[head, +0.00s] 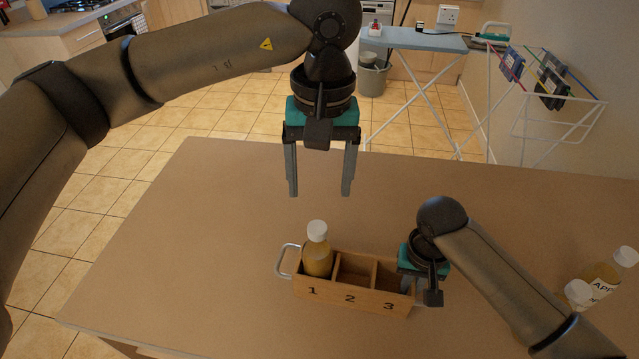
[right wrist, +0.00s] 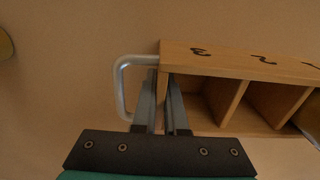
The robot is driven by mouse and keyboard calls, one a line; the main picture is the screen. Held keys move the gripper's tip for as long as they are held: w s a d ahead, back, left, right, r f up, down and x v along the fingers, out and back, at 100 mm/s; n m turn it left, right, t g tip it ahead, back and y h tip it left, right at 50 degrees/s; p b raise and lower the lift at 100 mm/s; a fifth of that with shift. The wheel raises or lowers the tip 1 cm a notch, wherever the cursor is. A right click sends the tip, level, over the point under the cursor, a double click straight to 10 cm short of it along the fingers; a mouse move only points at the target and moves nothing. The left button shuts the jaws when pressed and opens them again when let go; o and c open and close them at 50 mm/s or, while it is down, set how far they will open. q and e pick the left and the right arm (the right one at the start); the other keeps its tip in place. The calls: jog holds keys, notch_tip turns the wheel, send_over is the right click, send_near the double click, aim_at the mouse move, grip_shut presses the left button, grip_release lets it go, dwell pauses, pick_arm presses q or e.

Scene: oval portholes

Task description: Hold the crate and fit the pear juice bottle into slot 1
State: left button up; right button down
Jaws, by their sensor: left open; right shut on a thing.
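The wooden crate (head: 331,296) stands on the table with slots marked 1, 2 and 3 and a metal handle at each end. A bottle with a white cap and yellowish juice (head: 317,256) stands upright in slot 1; its label is hidden, so I cannot read whether it is pear. My left gripper (head: 320,190) is open and empty, above and behind the crate, apart from the bottle. My right gripper (head: 411,286) is shut on the crate's end wall beside slot 3. In the right wrist view its fingers (right wrist: 164,85) straddle that wall, beside the handle (right wrist: 121,88).
Two more bottles stand at the table's right edge: one labelled apple (head: 604,279) and one partly hidden by my right arm (head: 577,294). Slots 2 and 3 look empty. The table (head: 200,230) is clear left of and behind the crate.

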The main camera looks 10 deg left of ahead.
jog(key=c, duration=0.9)
grip_release()
